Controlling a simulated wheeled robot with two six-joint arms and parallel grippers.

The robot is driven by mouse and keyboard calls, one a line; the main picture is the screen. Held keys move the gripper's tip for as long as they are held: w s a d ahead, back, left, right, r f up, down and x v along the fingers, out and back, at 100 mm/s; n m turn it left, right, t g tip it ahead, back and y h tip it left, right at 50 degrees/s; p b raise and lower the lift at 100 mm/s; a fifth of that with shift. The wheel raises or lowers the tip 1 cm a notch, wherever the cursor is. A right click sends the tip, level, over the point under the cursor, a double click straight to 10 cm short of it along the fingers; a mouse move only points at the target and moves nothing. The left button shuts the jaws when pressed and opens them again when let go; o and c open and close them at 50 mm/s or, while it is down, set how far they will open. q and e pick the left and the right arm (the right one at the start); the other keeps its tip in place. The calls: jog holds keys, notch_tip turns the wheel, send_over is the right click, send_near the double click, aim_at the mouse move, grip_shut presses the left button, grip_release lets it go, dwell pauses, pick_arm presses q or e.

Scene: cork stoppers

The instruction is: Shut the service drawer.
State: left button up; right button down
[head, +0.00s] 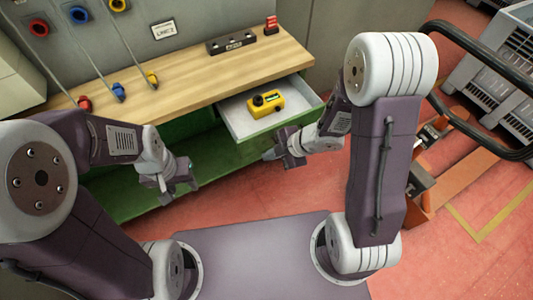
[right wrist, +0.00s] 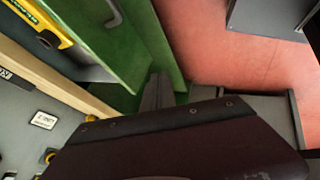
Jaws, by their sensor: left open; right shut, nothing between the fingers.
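The service drawer (head: 237,122) stands pulled out below the wooden bench top, with a pale inside and a yellow device (head: 266,103) lying in it. In the right wrist view a green drawer front (right wrist: 95,38) with a grey handle (right wrist: 116,14) shows at the upper left, with part of the yellow device (right wrist: 45,27) behind it. My right gripper (head: 270,155) is shut and empty, just in front of and below the drawer's front; whether it touches is unclear. My left gripper (head: 166,188) is open and empty, left of the drawer, before the green cabinet.
The wooden bench top (head: 185,83) carries a dark block with holes (head: 231,43) and a red stopper-like piece (head: 271,25). Several coloured fittings on cables hang at the left. A cart with black rails (head: 470,40) stands at the right. Red floor lies open before the cabinet.

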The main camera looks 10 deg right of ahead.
aim_at(245, 153)
pick_arm(q)
jog(key=shift+f+b, duration=0.55)
jog(key=shift+f, duration=0.4)
pick_arm(e)
jog(key=shift+w+a+f, duration=1.2)
jog(key=shift+w+f, duration=0.15)
jog(key=shift+w, duration=0.1)
jog(key=shift+w+a+f, duration=1.2)
jog(key=shift+w+f, duration=0.15)
jog(key=shift+w, duration=0.1)
pick_arm(q)
jog(key=shift+r, duration=0.1)
pick_arm(e)
jog(key=shift+w+a, duration=0.1)
